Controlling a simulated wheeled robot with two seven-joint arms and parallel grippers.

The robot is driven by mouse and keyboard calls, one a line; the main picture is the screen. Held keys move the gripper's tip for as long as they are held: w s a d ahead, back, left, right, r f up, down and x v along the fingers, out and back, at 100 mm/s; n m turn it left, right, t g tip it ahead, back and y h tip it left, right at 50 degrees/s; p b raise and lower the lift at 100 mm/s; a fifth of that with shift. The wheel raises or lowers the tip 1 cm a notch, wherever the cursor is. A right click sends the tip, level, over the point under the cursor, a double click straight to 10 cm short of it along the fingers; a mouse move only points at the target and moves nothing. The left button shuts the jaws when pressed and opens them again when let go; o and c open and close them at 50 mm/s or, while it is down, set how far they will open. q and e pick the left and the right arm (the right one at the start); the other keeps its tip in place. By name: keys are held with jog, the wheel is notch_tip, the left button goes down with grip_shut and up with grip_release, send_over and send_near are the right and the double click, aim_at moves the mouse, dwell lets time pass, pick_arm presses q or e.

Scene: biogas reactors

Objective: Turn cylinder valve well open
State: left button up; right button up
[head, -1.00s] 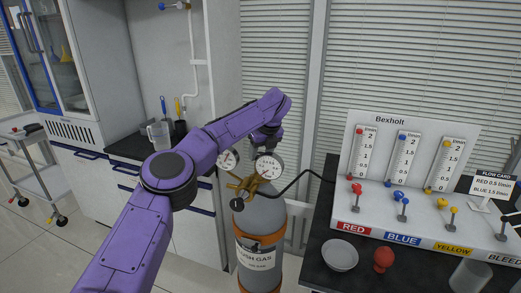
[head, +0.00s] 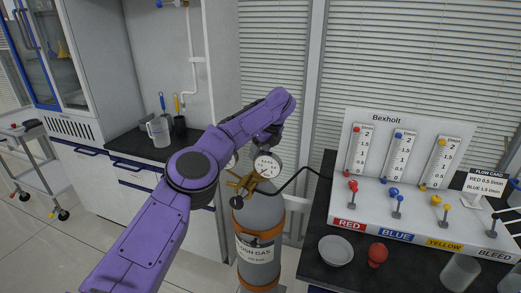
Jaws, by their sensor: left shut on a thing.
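The gas cylinder (head: 259,222) is grey with an orange band and a "FLUSH GAS" label, partly readable. It stands upright left of the black bench. Its brass regulator (head: 245,184) carries a round white gauge (head: 267,164); a second gauge (head: 232,160) is mostly hidden behind my purple left arm. My left gripper (head: 264,143) is above the regulator at the cylinder's top, shut on the cylinder valve. The valve and fingertips are largely hidden by my wrist and the gauge. My right gripper is not in view.
A flow panel (head: 412,124) with red, blue and yellow knobs stands on the black bench (head: 318,262) at right. A white bowl (head: 336,251), red bulb (head: 377,256) and beaker (head: 460,272) sit before it. A black hose (head: 307,170) links regulator and panel.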

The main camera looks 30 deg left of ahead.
pick_arm(q)
jog(key=o, duration=1)
jog(key=shift+o, duration=0.2)
jog(key=w+p+v, duration=0.1)
jog(key=p+v, duration=0.1)
jog(key=v, duration=0.8)
jog(key=shift+s+r, duration=0.25)
jog(key=shift+s, duration=0.2)
jog(key=shift+d, duration=0.15)
